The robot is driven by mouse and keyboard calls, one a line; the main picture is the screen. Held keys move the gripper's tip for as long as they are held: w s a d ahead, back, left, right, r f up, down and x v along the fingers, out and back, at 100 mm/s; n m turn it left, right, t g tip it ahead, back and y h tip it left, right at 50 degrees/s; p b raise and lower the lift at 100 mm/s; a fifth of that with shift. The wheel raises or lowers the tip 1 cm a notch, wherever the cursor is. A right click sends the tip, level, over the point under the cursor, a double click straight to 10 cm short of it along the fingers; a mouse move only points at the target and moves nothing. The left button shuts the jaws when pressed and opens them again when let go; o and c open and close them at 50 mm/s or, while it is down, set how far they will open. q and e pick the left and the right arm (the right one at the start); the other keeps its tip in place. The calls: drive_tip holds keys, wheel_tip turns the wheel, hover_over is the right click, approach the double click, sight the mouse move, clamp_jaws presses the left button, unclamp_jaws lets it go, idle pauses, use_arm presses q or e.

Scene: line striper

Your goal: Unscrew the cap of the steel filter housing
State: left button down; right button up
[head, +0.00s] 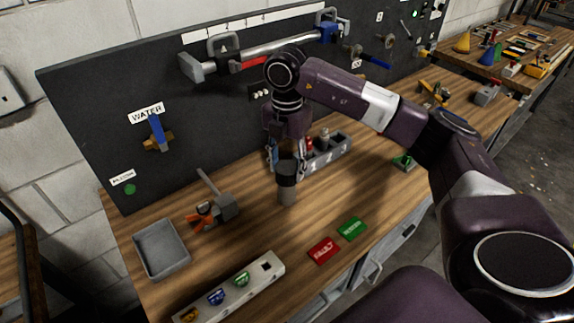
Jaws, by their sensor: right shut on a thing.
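The fingers and wrist hide the upper part of the cap. I cannot tell whether the cap has turned on the body. My left gripper is not in view.
A grey compartment tray (328,153) stands close behind the housing. A grey vise-like tool (222,207) and an empty grey bin (161,250) are to the left. Red (322,250) and green (352,228) plates lie in front. A dark panel (100,95) rises behind.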

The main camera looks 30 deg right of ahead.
drive_tip(key=shift+c, duration=1.4)
drive_tip(key=n, duration=0.4)
drive_tip(key=shift+n+b, duration=0.35)
drive_tip(key=shift+n, duration=0.05)
drive_tip(key=n, duration=0.3)
drive_tip(key=shift+b, duration=0.4)
drive_tip(key=shift+n, duration=0.7)
drive_tip(key=n, duration=0.3)
drive_tip(key=shift+b, duration=0.3)
drive_tip(key=shift+n, duration=0.8)
